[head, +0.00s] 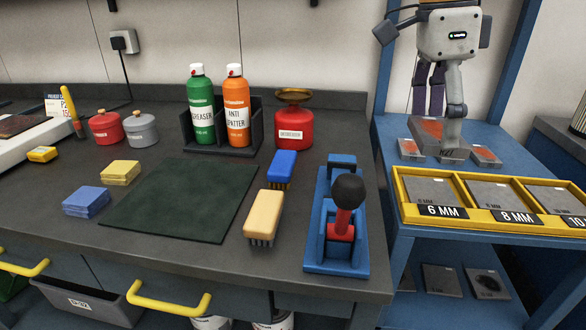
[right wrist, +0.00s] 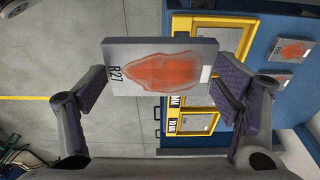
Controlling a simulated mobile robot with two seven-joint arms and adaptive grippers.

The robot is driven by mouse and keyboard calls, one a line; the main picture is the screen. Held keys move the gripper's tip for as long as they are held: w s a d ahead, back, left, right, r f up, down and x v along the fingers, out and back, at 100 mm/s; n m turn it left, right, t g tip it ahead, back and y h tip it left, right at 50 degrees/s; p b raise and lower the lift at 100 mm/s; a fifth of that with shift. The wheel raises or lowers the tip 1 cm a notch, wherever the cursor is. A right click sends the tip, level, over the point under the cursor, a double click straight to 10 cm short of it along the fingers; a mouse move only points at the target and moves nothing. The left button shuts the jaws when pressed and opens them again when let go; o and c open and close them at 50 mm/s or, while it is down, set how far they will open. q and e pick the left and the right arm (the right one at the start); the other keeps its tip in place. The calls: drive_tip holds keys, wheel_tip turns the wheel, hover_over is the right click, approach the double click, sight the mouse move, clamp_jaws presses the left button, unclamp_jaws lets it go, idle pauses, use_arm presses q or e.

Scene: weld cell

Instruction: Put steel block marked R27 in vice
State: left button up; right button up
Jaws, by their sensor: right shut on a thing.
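The steel block marked R27 (head: 428,133) is a grey slab with an orange patch on its face, at the right in the head view. The right wrist view shows it close up, with its R27 label at the left end (right wrist: 160,68). My right gripper (head: 438,98) is shut on the block, with a finger at each end of it (right wrist: 162,78). The block appears raised over the blue side table. The blue vice (head: 320,255) stands at the bench's right front, with a red part and a black ball knob. My left gripper is out of view.
Smaller blocks (head: 486,155) with orange patches lie on the blue side table (head: 398,180). A yellow tray (head: 400,198) of marked plates stands in front. Brushes (head: 264,216), a red tin (head: 293,129) and a bottle rack (head: 257,122) are left of the vice.

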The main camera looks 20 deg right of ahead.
drive_tip(key=w+a+f, duration=0.2)
drive_tip(key=w+f, duration=0.1)
drive_tip(key=w+a+f, duration=0.2)
drive_tip(key=w+f, duration=0.1)
drive_tip(key=w, duration=0.1)
drive_tip(key=w+a+f+b, duration=0.1)
drive_tip(key=w+a+f, duration=0.1)
drive_tip(key=w+f, duration=0.1)
drive_tip(key=shift+w+a, duration=0.25)
drive_tip(key=shift+w, duration=0.3)
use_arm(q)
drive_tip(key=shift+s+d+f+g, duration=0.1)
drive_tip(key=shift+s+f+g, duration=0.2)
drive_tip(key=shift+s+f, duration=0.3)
use_arm(e)
drive_tip(key=shift+w+a+f, duration=0.15)
drive_tip(key=shift+w+f, duration=0.05)
drive_tip(key=shift+f, duration=0.75)
drive_tip(key=shift+w+a+f, duration=0.1)
drive_tip(key=shift+w+f, duration=0.05)
drive_tip(key=shift+f, duration=0.8)
drive_tip(key=o, duration=1.8)
drive_tip(key=shift+f, duration=0.2)
drive_tip(key=shift+o, duration=0.2)
